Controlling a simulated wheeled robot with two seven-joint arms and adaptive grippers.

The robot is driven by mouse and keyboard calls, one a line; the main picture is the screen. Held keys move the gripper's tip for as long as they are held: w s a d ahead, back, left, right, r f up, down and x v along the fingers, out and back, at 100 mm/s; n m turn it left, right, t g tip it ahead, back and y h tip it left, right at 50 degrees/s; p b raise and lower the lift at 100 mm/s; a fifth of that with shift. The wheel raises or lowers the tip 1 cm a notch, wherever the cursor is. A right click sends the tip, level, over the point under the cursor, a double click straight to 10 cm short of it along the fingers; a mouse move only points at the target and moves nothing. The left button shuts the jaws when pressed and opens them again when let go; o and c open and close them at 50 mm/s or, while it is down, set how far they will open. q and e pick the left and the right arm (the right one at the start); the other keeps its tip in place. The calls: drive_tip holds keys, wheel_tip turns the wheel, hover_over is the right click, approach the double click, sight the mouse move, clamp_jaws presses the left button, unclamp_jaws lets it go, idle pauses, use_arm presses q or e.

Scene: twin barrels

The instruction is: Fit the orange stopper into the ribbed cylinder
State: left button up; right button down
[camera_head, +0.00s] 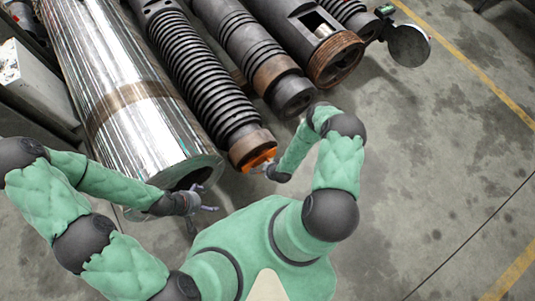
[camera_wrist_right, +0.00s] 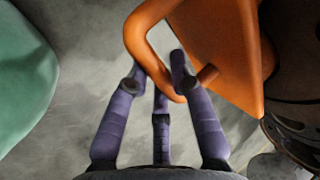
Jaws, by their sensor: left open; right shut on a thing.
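The ribbed cylinder (camera_head: 207,88) is a dark barrel with many rings and a brownish end collar (camera_head: 248,141). The orange stopper (camera_head: 262,159) is at this open end in the head view; I cannot tell how deep it sits. In the right wrist view the stopper (camera_wrist_right: 222,48) fills the upper right, with a looped handle, beside the dark round end (camera_wrist_right: 293,100). My right gripper (camera_wrist_right: 162,72) has its fingers shut on the stopper's handle. My left gripper (camera_head: 203,203) is open and empty, below the end of the shiny metal cylinder.
A large shiny metal cylinder (camera_head: 130,85) lies left of the ribbed one. More dark barrels (camera_head: 245,42) with brown collars (camera_head: 337,60) lie to the right. A grey block (camera_head: 35,90) stands at the left. The concrete floor (camera_head: 440,150) at the right is clear.

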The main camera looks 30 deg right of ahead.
drive_tip(key=shift+w, duration=0.8)
drive_tip(key=c, duration=1)
unclamp_jaws()
drive_tip(key=shift+a, duration=0.1)
drive_tip(key=shift+s+r, duration=0.1)
drive_tip(key=v, duration=1.1)
drive_tip(key=shift+s+r, duration=0.2)
drive_tip(key=shift+r, duration=0.2)
